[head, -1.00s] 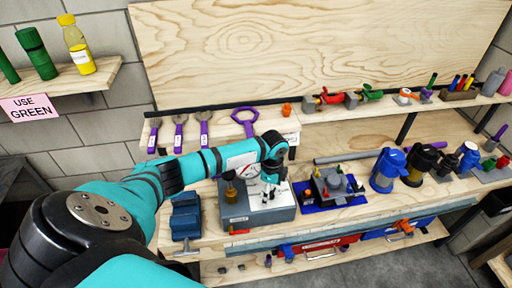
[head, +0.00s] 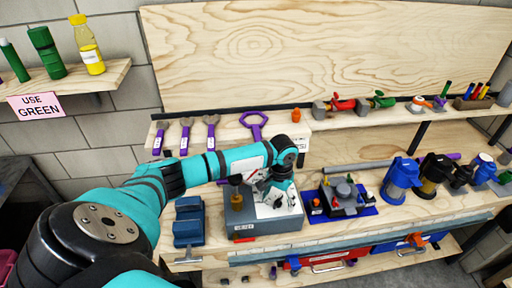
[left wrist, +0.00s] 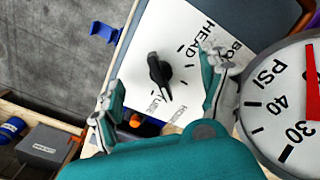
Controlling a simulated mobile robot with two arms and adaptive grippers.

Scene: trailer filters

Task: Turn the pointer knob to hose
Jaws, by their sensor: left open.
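The black pointer knob (left wrist: 159,72) sits on a white dial panel (left wrist: 150,35) in the left wrist view. The panel has tick marks and printed labels; "HEAD" reads clearly, while others are partly hidden or hard to read. The knob's long axis runs from upper left to lower right in that view. My left gripper (left wrist: 161,80) is open, with one finger on each side of the knob and visible gaps between. In the head view my left gripper (head: 278,196) is over the grey box (head: 262,224) bearing the panel and hides the knob. My right gripper is not in view.
A PSI gauge (left wrist: 290,103) stands close beside the right finger in the wrist view. On the bench, a blue vise-like block (head: 188,222) is left of the box, and a blue-based fixture (head: 342,197) is right. Purple-handled wrenches (head: 185,135) hang behind.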

